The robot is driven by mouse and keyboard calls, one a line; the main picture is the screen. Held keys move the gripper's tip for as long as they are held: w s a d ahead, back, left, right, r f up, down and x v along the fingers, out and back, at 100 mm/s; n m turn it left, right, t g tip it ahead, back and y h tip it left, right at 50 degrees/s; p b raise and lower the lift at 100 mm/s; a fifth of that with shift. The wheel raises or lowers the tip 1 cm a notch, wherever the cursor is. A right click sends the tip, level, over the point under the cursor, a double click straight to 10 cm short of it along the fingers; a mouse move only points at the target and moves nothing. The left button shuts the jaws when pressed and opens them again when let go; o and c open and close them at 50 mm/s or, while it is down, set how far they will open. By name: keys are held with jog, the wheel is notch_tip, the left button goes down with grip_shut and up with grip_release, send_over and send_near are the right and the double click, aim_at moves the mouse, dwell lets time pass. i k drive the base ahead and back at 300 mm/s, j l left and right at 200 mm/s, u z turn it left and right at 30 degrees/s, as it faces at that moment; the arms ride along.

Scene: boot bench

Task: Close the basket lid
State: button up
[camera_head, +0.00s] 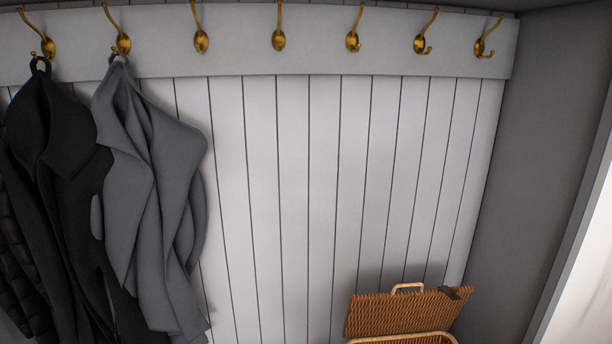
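A brown wicker basket (405,339) stands at the bottom right of the head view, in front of the white plank wall. Only its back rim shows; the rest is cut off by the lower picture edge. Its wicker lid (400,312) is open and stands up behind the rim, tilted. A light loop handle (408,287) shows at the lid's top edge. A small dark piece (455,293) sits near the lid's upper right corner; I cannot tell what it is. My gripper is not in view.
A row of brass hooks (278,40) runs along a pale rail above. A black coat (60,170) and a grey coat (150,190) hang at the left. A grey side panel (540,150) stands right of the basket. The wall between coats and basket is bare.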

aim_at(393, 312)
jog(key=i+l+z, duration=0.3)
jog(key=i, duration=0.25)
jog(key=i+l+z, duration=0.2)
jog(key=i, duration=0.25)
